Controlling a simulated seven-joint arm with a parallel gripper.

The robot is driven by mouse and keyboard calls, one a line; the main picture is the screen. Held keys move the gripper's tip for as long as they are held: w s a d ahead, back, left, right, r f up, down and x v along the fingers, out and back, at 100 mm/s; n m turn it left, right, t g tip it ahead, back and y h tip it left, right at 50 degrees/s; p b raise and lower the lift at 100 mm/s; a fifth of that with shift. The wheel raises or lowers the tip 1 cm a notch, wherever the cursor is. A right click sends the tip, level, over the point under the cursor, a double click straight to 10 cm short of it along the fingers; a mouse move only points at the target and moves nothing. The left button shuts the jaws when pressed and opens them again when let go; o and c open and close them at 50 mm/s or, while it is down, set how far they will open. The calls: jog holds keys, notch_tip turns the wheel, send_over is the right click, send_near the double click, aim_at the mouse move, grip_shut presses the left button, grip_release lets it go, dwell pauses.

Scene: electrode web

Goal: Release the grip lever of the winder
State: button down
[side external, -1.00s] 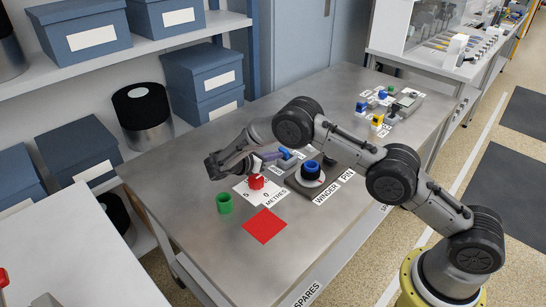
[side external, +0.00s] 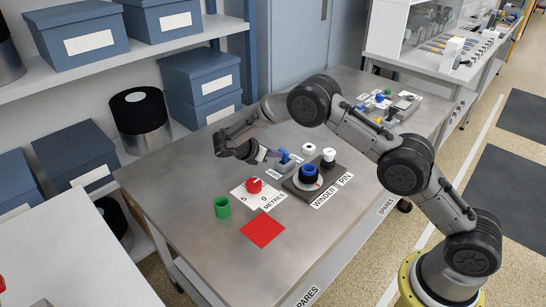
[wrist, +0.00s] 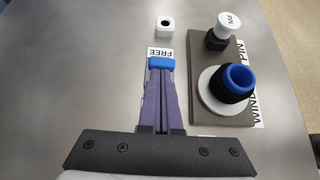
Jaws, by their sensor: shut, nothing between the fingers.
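The grip lever (side external: 284,154) is a blue handle on a grey base, left of the winder in the side view. In the wrist view its blue top (wrist: 161,63) shows right at my fingertips, beside the FREE label (wrist: 160,51). My gripper (side external: 267,154) is shut and empty. Its purple fingers (wrist: 161,78) lie side by side and point at the blue handle; I cannot tell whether they touch it. The winder (side external: 309,174) has a blue and black spool on a white disc and a dark plate.
A white-topped pin (side external: 328,158) stands on the winder plate's far end, and a white block with a hole (side external: 309,149) is behind the lever. A red knob (side external: 254,185), a green cup (side external: 222,207) and a red square (side external: 263,229) are nearer the front.

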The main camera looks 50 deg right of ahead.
aim_at(282, 151)
jog(key=d+y, duration=0.1)
jog(key=d+r+y, duration=0.1)
jog(key=y, duration=0.1)
jog(key=d+y, duration=0.1)
jog(key=y, duration=0.1)
jog(key=shift+d+r, duration=0.2)
jog(key=shift+r, duration=0.1)
jog(key=shift+a, duration=0.2)
jog(key=shift+r, duration=0.75)
jog(key=shift+a, duration=0.1)
